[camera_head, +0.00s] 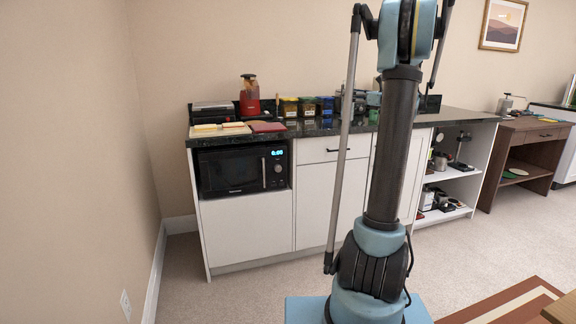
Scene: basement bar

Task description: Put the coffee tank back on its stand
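I cannot make out a coffee tank or its stand for certain. A small silvery vessel (440,161) stands on the upper open shelf at the right of the counter, beside a dark upright device (461,146). A metallic device (506,104) stands on the brown wooden desk further right. My arm rises through the middle of the view and hides part of the counter. Blue and dark parts (374,98) show behind it at counter height; they may belong to my gripper, but its fingers cannot be made out.
The dark countertop (330,126) carries a red juicer (249,96), several colored containers (307,106) and flat boards (267,127). A black microwave (243,170) sits below. Lower shelf items (440,201) are small. The brown desk (522,127) stands right. Carpet is clear before the cabinets.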

